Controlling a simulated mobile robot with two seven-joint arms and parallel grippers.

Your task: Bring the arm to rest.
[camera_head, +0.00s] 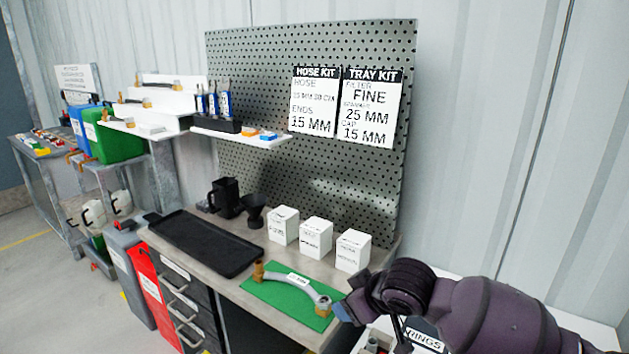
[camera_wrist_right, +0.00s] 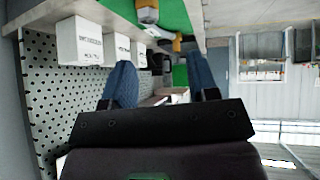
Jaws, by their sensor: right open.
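My right arm comes in from the lower right of the head view, in front of the bench's right end. Its gripper (camera_wrist_right: 163,78) shows two blue fingers standing apart in the right wrist view, with nothing held between them. In the head view the gripper end is close to the right end of a grey hose (camera_head: 292,284) with brass-coloured ends, which lies on a green mat (camera_head: 268,291). Whether they touch cannot be told. My left gripper is not in view.
A black tray (camera_head: 207,244), a black jug (camera_head: 225,197), a funnel (camera_head: 253,210) and three white boxes (camera_head: 316,238) stand on the bench. A pegboard (camera_head: 290,150) with two kit signs rises behind. A white surface with a RINGS label (camera_head: 424,340) lies under my arm.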

